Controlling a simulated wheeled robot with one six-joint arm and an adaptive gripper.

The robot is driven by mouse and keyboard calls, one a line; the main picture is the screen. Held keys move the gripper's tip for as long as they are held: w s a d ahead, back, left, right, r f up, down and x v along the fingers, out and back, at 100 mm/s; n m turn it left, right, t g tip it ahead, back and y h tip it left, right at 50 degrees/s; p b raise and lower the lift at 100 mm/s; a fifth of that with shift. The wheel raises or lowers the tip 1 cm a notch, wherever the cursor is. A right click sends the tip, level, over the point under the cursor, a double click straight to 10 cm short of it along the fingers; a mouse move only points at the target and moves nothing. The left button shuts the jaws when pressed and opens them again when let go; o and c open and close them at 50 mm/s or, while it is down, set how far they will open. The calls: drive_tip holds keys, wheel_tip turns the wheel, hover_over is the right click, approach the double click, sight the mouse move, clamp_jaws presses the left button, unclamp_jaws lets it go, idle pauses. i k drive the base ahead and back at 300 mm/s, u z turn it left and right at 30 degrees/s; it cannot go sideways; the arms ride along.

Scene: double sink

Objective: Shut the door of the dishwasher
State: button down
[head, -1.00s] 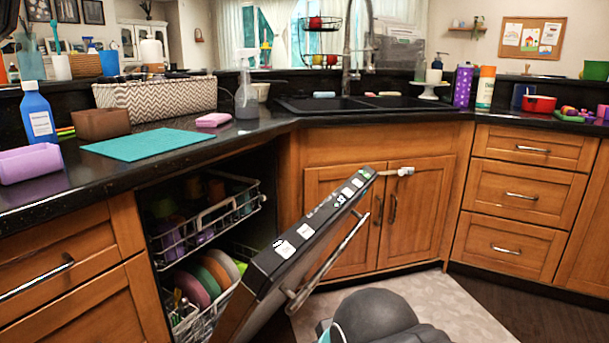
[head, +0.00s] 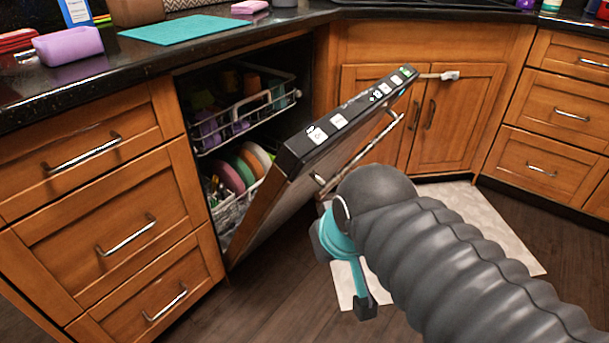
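The dishwasher door (head: 335,122) is partly open and leans outward at a slant. Its dark top edge carries several white and green labels, and a metal bar handle (head: 362,155) runs along its outer face. The dishwasher's interior (head: 225,150) shows behind it. My gripper (head: 350,275) is at the end of my grey arm, low in front of the door's outer side. A teal part and a dark block show there. The fingers are not clear, so I cannot tell whether they are open or shut. Contact with the door cannot be made out.
The upper rack (head: 245,125) holds cups, and the lower rack (head: 235,205) holds plates; both appear inside the dishwasher. Wooden drawers (head: 120,235) stand to the left, cabinet doors (head: 455,125) to the right. A light mat (head: 500,225) lies on the dark wood floor (head: 270,305).

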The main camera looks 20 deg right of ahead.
sight(302, 170)
drive_tip(key=z, duration=0.25)
drive_tip(key=k, duration=0.6)
drive_tip(key=z, duration=0.45)
